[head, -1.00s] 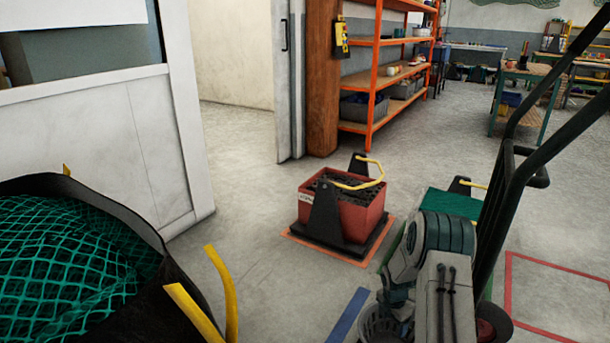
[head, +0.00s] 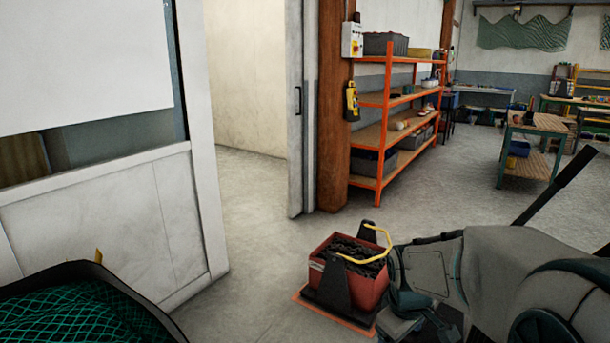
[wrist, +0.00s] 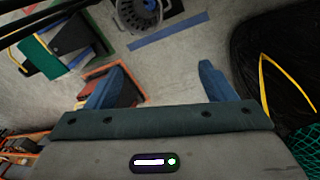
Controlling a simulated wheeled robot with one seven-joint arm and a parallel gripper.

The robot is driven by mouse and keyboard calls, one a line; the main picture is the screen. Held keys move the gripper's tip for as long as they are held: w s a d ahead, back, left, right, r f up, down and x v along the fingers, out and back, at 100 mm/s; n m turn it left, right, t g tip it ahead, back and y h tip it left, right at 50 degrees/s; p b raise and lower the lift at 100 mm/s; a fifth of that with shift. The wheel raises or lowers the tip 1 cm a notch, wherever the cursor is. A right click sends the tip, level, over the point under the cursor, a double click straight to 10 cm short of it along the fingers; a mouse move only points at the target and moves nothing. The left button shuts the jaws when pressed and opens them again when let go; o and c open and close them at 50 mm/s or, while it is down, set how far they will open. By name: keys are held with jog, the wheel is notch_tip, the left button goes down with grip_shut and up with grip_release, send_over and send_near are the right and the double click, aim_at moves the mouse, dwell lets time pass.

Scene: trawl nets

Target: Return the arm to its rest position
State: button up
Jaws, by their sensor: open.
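My gripper shows in the wrist view (wrist: 160,88) with its two blue-grey fingers spread wide apart. Nothing is between the fingers but the bare grey floor behind them. In the head view my arm fills the lower right, and the fingers cannot be made out clearly there. The arm is folded in close and partly covers the right side of the red crate (head: 333,246).
The crate, with dark contents and a yellow handle (head: 388,243), stands on a marked floor patch. A black bag with green netting (head: 60,310) is at lower left. Orange shelves (head: 385,110) stand beyond. Floor between crate and doorway is clear.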

jog(key=s+a+r+m+y+p, duration=0.1)
jog(key=s+a+r+m+p, duration=0.3)
jog(key=s+r, duration=0.9)
jog(key=shift+s+r+m+t+p, duration=0.3)
jog(key=shift+r+m+p, duration=0.45)
jog(key=shift+m+p, duration=1.3)
jog(key=shift+n+p, duration=0.45)
